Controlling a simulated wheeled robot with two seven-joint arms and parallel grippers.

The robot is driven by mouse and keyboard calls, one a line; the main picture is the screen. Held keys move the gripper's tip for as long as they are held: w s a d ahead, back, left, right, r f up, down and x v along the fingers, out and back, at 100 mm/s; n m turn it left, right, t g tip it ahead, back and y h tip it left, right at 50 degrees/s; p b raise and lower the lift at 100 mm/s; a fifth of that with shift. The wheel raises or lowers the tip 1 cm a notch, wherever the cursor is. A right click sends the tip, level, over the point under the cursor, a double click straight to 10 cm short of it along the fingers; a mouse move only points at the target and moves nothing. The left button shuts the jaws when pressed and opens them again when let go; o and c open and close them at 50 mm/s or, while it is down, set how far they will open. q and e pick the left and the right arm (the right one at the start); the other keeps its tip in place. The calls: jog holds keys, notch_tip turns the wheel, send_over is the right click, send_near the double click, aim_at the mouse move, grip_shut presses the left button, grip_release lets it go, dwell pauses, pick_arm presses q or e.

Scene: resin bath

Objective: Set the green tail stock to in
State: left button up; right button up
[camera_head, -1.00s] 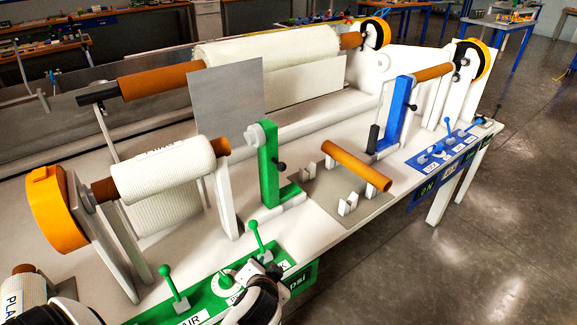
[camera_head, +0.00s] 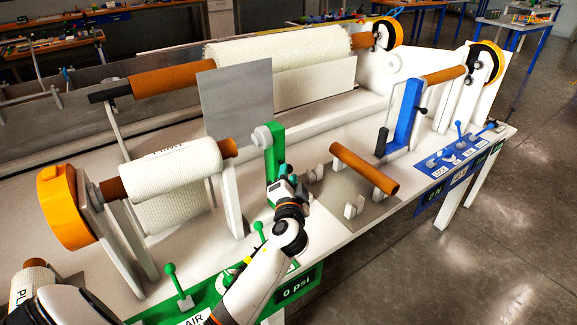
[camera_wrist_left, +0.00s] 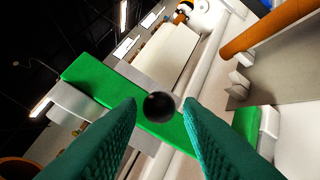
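The green tail stock (camera_head: 273,150) stands upright on the white table, with a pale grey round end (camera_head: 262,138) at its top facing the white fabric roll (camera_head: 170,172). A gap separates that end from the roll's brown core (camera_head: 229,148). In the left wrist view the green post (camera_wrist_left: 95,78) runs diagonally, and its round black knob (camera_wrist_left: 159,106) shows between my fingertips. My left gripper (camera_head: 284,172) is open at the tail stock, with its teal fingers (camera_wrist_left: 160,112) on either side of the knob; contact cannot be told. My arm hides the tail stock's foot. My right gripper is not in view.
The green panel (camera_head: 205,300) with levers lies at the front edge, partly behind my arm. A brown tube (camera_head: 364,167) rests on a grey plate right of the tail stock. A blue tail stock (camera_head: 408,115) stands further right. A grey sheet (camera_head: 235,100) stands behind.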

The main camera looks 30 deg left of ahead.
pick_arm(q)
jog(key=x, duration=0.2)
jog(key=shift+w+a+r, duration=0.1)
jog(key=shift+w+a, duration=0.05)
jog(key=shift+w, duration=0.05)
jog(key=shift+w+a, duration=0.3)
jog(key=shift+w, duration=0.15)
grip_shut()
jog(key=s+a+p, duration=0.1)
jog(key=s+a, duration=0.2)
jog(key=s, duration=0.4)
jog(key=shift+s+f, duration=0.25)
jog(key=shift+s, duration=0.1)
jog(key=shift+a, duration=0.1)
